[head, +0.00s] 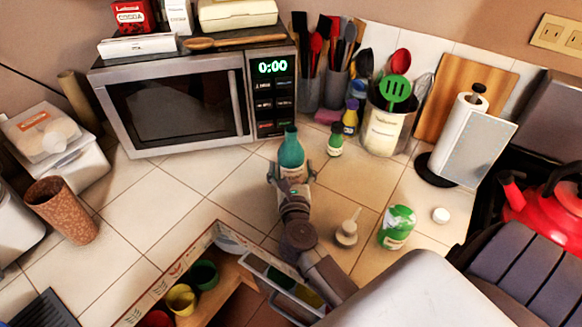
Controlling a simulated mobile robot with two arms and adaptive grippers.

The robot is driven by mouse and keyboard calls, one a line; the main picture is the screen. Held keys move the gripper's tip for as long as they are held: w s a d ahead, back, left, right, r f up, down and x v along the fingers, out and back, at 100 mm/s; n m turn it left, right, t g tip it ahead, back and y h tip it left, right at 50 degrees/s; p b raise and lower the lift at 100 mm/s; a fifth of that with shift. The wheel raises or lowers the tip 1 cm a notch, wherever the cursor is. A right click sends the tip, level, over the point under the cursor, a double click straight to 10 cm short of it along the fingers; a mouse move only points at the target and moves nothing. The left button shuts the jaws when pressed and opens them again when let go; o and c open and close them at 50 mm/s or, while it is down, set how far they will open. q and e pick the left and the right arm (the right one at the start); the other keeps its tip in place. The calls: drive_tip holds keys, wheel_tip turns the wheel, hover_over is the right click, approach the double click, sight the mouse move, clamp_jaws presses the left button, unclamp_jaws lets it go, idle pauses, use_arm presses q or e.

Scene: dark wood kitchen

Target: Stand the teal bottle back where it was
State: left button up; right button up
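The teal bottle (291,148) is upright over the tiled counter in front of the microwave's right end. My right gripper (291,170) reaches it from the front, with one finger on each side of its lower part. The fingers and palm hide the bottle's base, so I cannot tell whether it touches the counter. I also cannot tell whether the fingers press on the bottle or stand just clear of it. My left gripper is not in view.
A small green bottle (336,139) and a yellow-and-purple bottle (350,117) stand close to the right. A white dropper bottle (347,230) and a green can (397,227) are nearer. The microwave (175,105) stands behind.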

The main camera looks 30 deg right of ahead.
drive_tip(key=shift+r, duration=0.1)
drive_tip(key=shift+s+a, duration=0.1)
drive_tip(key=b+v, duration=0.2)
drive_tip(key=v, duration=0.8)
drive_tip(key=shift+s+a+b, duration=0.2)
drive_tip(key=shift+s+b, duration=0.15)
drive_tip(key=shift+s+a+r, duration=0.1)
drive_tip(key=shift+s+a, duration=0.15)
drive_tip(key=shift+s, duration=0.15)
